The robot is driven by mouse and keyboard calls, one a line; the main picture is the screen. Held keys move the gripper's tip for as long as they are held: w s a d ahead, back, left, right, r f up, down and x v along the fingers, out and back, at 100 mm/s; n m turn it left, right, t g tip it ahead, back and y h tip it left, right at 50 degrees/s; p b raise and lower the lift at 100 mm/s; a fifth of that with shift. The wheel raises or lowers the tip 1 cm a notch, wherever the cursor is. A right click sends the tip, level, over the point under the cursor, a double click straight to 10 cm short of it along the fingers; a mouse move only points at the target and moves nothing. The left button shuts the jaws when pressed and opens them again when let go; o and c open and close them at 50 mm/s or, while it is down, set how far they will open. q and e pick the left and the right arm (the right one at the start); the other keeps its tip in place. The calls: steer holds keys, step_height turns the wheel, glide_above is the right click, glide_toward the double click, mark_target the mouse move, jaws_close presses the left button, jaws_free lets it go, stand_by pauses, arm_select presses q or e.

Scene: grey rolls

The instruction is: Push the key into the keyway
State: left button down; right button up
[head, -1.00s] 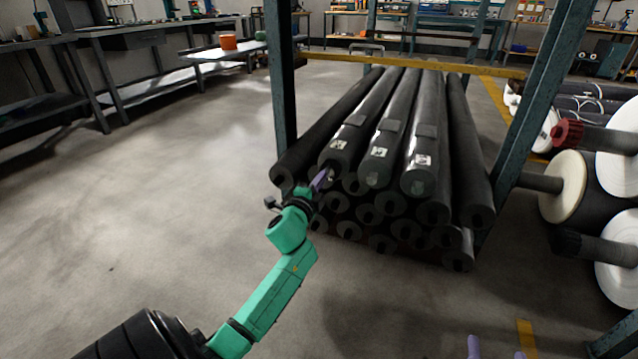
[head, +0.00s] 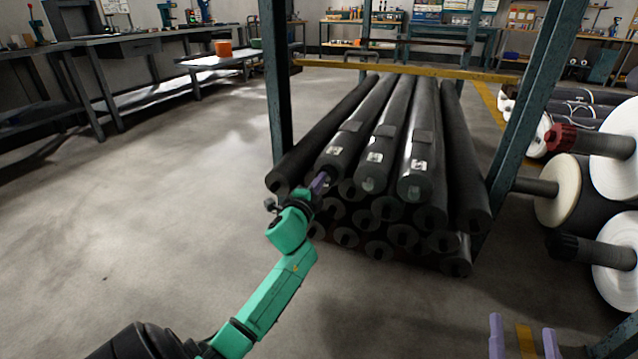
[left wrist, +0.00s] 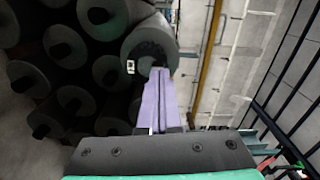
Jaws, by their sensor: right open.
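My left gripper (head: 320,182) is at the near end of the left labelled grey roll (head: 343,148) on top of the stack. In the left wrist view its purple fingers (left wrist: 164,80) lie side by side, closed, with nothing visible between them. Their tips overlap the roll's end face (left wrist: 148,42); I cannot tell whether they touch it. A small pale rectangular piece (left wrist: 130,66) shows at the rim of that end face, left of the fingertips; it may be the key. The keyway cannot be made out. My right gripper (head: 523,340) is open and empty at the bottom edge, over the floor.
Several more grey rolls (head: 402,236) are stacked beneath and beside. Teal rack posts (head: 278,95) stand on both sides, with a yellow beam (head: 400,70) across the back. Large white-ended reels (head: 612,160) stand at the right. The floor (head: 150,200) at left is clear.

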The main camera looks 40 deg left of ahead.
arm_select(q)
steer(key=p+v, duration=0.2)
steer(key=v, duration=0.4)
stand_by(0.6)
